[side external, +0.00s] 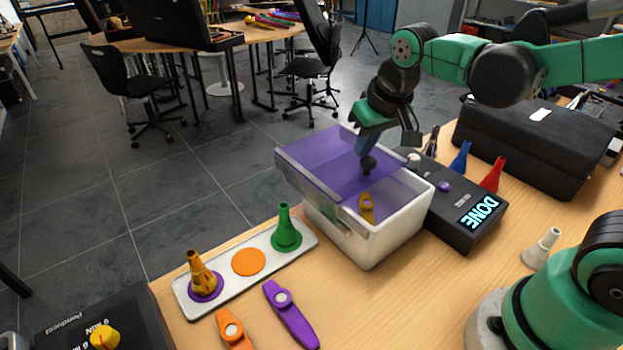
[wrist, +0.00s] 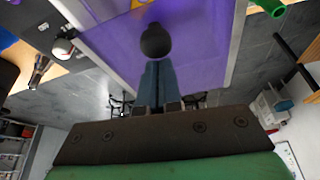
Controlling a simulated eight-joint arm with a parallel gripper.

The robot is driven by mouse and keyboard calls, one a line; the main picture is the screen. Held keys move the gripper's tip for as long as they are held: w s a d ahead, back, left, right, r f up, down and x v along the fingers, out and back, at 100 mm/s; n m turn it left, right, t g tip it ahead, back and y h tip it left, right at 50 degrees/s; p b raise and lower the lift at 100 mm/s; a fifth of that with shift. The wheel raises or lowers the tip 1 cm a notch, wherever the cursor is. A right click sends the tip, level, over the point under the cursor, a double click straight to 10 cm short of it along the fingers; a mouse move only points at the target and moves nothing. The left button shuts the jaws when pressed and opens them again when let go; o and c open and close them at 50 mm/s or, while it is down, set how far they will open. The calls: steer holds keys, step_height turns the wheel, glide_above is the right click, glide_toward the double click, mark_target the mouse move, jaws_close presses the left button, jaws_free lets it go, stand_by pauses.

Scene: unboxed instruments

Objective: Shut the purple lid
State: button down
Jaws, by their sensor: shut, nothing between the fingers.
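A white box (side external: 375,249) stands on the wooden table. Its see-through purple lid (side external: 322,160) sits over it and juts past its left side; I cannot tell how far the lid is from closed. The lid also fills the upper middle of the wrist view (wrist: 205,45). My gripper (side external: 364,152) is over the lid with its blue-grey fingers together and empty, pointing down. A dark round knob (side external: 367,165) is right at the fingertips; it also shows in the wrist view (wrist: 155,41), where I cannot tell whether the fingers touch it. A yellow-orange thing (side external: 367,208) is inside the box.
A white tray (side external: 222,283) with a green horn (side external: 285,230) and an orange-brown horn (side external: 201,272) is left of the box. Purple (side external: 290,315) and orange kazoos (side external: 232,329) lie in front. A black device (side external: 465,230) reading DONE stands close on the right.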

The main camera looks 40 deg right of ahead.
steer(key=s, duration=0.7)
steer(key=shift+f, duration=0.1)
steer(key=shift+w, duration=0.2)
steer(key=shift+w+d+r, duration=0.1)
steer(key=shift+w+r, duration=0.1)
steer(key=shift+w, duration=0.45)
steer(key=shift+w+d+r, duration=0.1)
steer(key=shift+w+r, duration=0.05)
steer(key=shift+w, duration=0.45)
steer(key=shift+w+d+r, duration=0.1)
steer(key=shift+w+r, duration=0.1)
steer(key=shift+w, duration=0.45)
steer(key=v, duration=0.9)
step_height(320, 180, down, 9)
steer(key=n+t, duration=0.1)
steer(key=t, duration=0.2)
steer(key=shift+w+a+r+n+y, duration=0.2)
steer(key=shift+w+a+n+y, duration=0.1)
steer(key=shift+n, duration=0.1)
